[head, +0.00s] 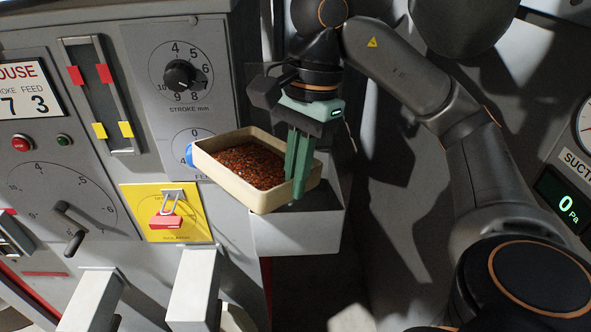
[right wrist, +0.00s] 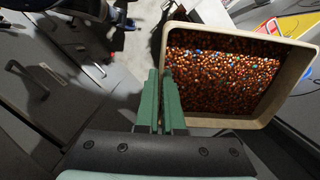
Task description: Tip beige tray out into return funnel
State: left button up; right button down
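The beige tray (head: 225,187) is a shallow rectangular box holding copper-brown granules with a few blue and pale specks. It sits over a grey metal box-shaped ledge (head: 297,232) on the machine front, tilted in the head view. My right gripper (head: 298,185) has green fingers closed at the tray's right end wall. In the right wrist view the fingers (right wrist: 162,95) are close together at the left wall of the tray (right wrist: 220,122), near its corner. No return funnel can be made out for certain; the tray hides part of the ledge. My left gripper is not in view.
A blue round part (head: 189,155) shows at the tray's left end.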

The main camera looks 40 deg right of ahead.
jog(key=shift+f+y+b, duration=0.3)
jog(key=shift+y+b, duration=0.3)
jog(key=shift+b, duration=0.55)
jog(key=shift+d+f+y+b, duration=0.1)
jog(key=shift+f+y+b, duration=0.2)
jog(key=shift+y+b, duration=0.55)
jog(key=shift+b, duration=0.35)
jog(key=shift+r, duration=0.1)
